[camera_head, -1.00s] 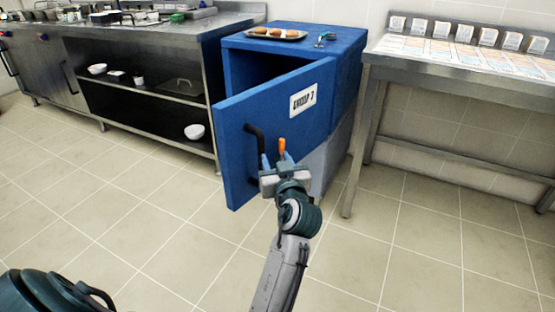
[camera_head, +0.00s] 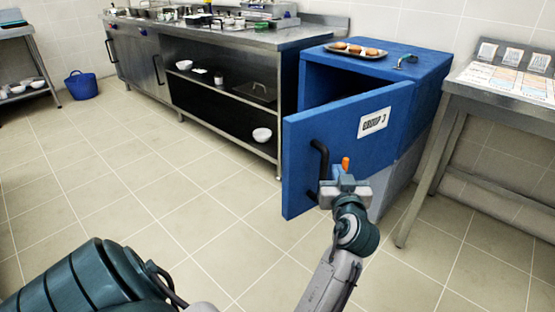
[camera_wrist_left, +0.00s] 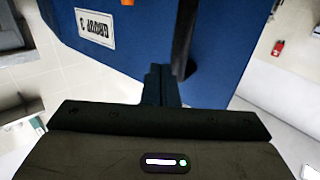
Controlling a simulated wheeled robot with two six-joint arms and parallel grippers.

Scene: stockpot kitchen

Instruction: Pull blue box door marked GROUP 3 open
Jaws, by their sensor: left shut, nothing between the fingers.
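The blue box (camera_head: 432,75) has its door (camera_head: 300,150) standing ajar, with a dark gap behind it. The white label (camera_head: 373,122) reads GROUP 3; it shows upside down in the left wrist view (camera_wrist_left: 95,28). A black bar handle (camera_head: 321,160) is near the door's free edge. My left gripper (camera_head: 340,173) is in front of the door, just right of the handle's lower part. Its fingers (camera_wrist_left: 160,86) are together and empty, beside the handle (camera_wrist_left: 184,40) in the left wrist view. Whether they touch it I cannot tell. My right gripper is not in view.
A steel counter with shelves (camera_head: 225,85) stands left, a steel table (camera_head: 490,105) right. An orange piece (camera_head: 345,163) shows by the gripper. Floor left of the door is clear.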

